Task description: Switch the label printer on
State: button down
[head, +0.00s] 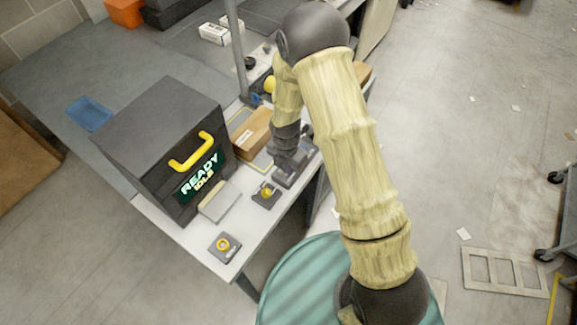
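A small grey box with a round yellow control (225,246) sits at the table's near corner. Another dark base with a yellow knob (266,193) lies right of the machine. My gripper (287,172) points down over a low dark grey device (292,173) at the table's right edge. Its fingers are too small and dark to read.
A brown cardboard box (252,132) stands behind my gripper's left side. A grey post rises at the table's back. The floor to the right is mostly open.

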jog(key=shift+s+d+f, duration=0.5)
jog(key=shift+s+f, duration=0.05)
jog(key=shift+f, duration=0.1)
jog(key=shift+w+a+r, duration=0.2)
jog(key=shift+w+a, duration=0.35)
jog(key=shift+a, duration=0.15)
